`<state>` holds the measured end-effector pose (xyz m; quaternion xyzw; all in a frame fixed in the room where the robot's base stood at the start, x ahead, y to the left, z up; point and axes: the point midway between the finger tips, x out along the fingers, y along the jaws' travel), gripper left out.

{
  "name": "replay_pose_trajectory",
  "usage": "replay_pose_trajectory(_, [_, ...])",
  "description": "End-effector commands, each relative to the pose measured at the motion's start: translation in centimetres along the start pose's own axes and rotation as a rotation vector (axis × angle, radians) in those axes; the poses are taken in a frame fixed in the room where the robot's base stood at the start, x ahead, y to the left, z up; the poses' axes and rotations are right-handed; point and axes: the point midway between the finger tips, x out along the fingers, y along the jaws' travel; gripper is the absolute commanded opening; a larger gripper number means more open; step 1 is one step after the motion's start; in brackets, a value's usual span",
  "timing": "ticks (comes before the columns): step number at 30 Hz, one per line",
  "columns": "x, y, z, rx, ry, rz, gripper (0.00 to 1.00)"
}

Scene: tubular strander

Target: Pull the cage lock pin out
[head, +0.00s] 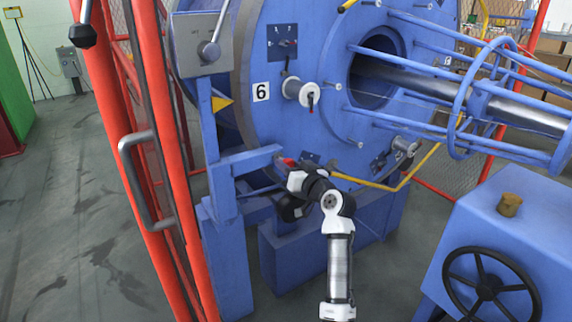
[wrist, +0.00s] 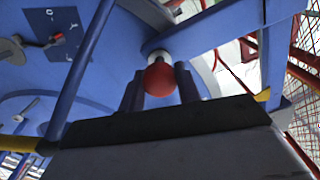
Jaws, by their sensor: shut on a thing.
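The cage lock pin shows as a round red knob (wrist: 160,78) with a pale collar behind it in the wrist view. It sits at the end of a blue bracket arm (head: 247,160) beside the big blue cage disc (head: 325,130). My gripper (wrist: 160,86) has its two dark fingers on either side of the knob and is shut on it. In the head view a bit of red (head: 288,161) shows at the tip of my gripper (head: 290,165). The pin's shaft is hidden, so I cannot tell how deep it sits.
A red guard frame with a grey handle (head: 145,180) stands at the left. A yellow bent bar (head: 405,182) runs to the right of my gripper. A blue box with a black handwheel (head: 490,287) stands at the front right. Open floor (head: 75,220) lies at the far left.

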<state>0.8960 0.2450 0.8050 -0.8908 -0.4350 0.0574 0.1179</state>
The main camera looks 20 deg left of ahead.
Motion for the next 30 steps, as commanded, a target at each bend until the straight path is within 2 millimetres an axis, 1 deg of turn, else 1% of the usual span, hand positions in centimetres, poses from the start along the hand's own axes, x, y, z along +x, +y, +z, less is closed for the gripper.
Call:
replay_pose_trajectory(1, [-0.8,0.1,0.1,0.0,0.0,0.001,0.0])
replay_pose_trajectory(4, [-1.7,0.0,0.1,-0.001,0.0,0.001,0.0])
replay_pose_trajectory(12, [-1.9,0.0,0.1,0.001,-0.003,-0.001,0.0])
replay_pose_trajectory(13, [-1.9,0.0,0.1,0.001,-0.003,-0.001,0.34])
replay_pose_trajectory(18, [-1.8,0.0,0.1,0.0,-0.002,0.0,0.55])
replay_pose_trajectory(26, [-1.8,0.0,0.1,0.0,-0.001,0.0,0.55])
replay_pose_trajectory(30, [-2.8,0.1,0.1,0.0,0.0,0.001,0.55])
